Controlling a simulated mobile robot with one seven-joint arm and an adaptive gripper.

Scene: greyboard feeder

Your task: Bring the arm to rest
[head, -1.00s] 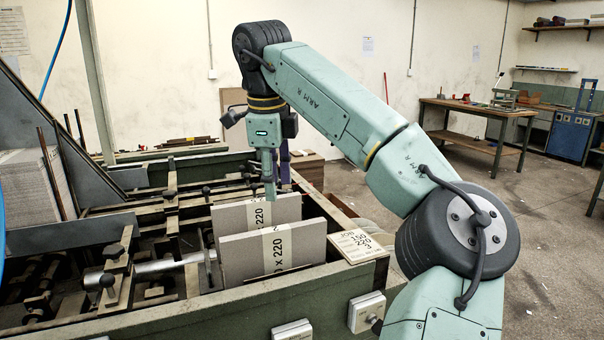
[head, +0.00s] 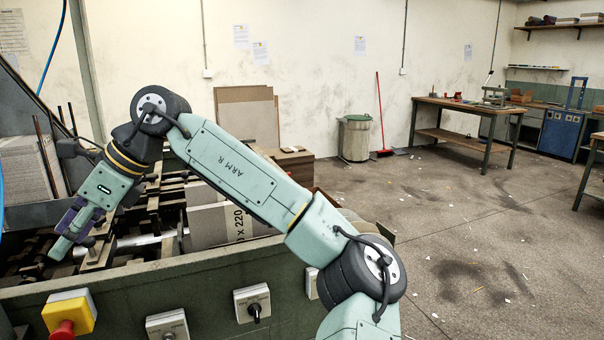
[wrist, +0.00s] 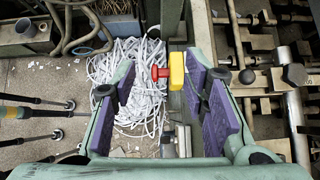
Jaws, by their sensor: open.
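My gripper (head: 72,232) is at the left of the head view, tilted down and to the left over the front part of the feeder machine (head: 200,283). In the wrist view my gripper (wrist: 163,95) shows two purple-padded fingers spread wide apart with nothing held between them. My arm reaches from the bottom middle of the head view up and left to it. A stack of greyboard (head: 208,226) with a paper band marked 220 stands in the feeder, partly hidden behind my arm.
A yellow box with a red stop button (head: 70,314) is on the machine's front; it also shows in the wrist view (wrist: 176,70). A pile of white strips (wrist: 125,80) lies on the floor. A bin (head: 355,138) and a workbench (head: 470,106) stand far back. The floor at right is open.

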